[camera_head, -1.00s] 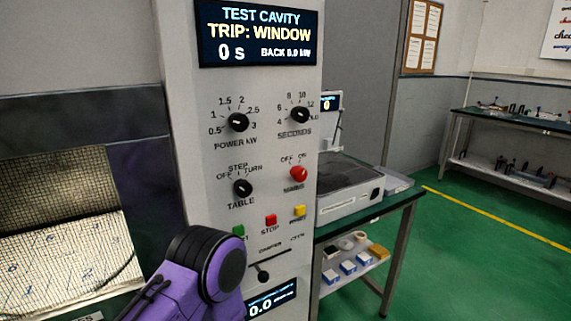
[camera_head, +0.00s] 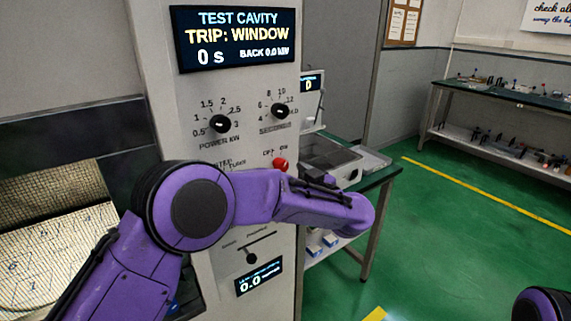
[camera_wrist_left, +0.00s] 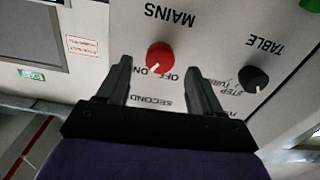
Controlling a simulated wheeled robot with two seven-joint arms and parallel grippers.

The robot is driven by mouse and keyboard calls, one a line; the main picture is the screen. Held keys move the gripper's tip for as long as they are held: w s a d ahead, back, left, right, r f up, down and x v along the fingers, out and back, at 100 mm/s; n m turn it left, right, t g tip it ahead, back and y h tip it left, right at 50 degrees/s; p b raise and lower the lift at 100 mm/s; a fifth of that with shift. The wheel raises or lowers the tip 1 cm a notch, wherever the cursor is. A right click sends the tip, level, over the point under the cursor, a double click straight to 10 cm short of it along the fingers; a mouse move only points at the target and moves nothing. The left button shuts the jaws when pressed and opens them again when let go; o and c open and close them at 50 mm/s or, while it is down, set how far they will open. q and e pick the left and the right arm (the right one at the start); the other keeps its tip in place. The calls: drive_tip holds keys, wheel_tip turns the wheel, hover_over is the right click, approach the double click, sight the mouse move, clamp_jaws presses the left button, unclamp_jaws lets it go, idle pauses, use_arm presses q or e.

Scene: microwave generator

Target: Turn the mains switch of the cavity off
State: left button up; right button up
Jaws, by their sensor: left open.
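The red mains knob (camera_head: 280,164) is on the grey front panel (camera_head: 160,105) of the test cavity, just above my purple left forearm. In the left wrist view, upside down, the red knob (camera_wrist_left: 160,56) lies between the open fingertips of my left gripper (camera_wrist_left: 158,67). Its white mark points down-left, toward the ON label. I see no finger clearly touching it. In the head view my left arm crosses the panel, and I cannot make out the gripper's fingers. The black table knob (camera_wrist_left: 253,79) is right of the gripper. My right gripper is not in view.
The display (camera_head: 238,37) reads TRIP: WINDOW. The power knob (camera_head: 220,123) and seconds knob (camera_head: 281,111) sit above the mains knob. A bench (camera_head: 375,185) stands right of the panel. Green floor is open beyond.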

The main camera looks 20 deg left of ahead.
sight(284, 168)
use_arm(q)
drive_tip(key=x, duration=0.4)
drive_tip(key=shift+p, duration=0.3)
drive_tip(key=c, duration=1.1)
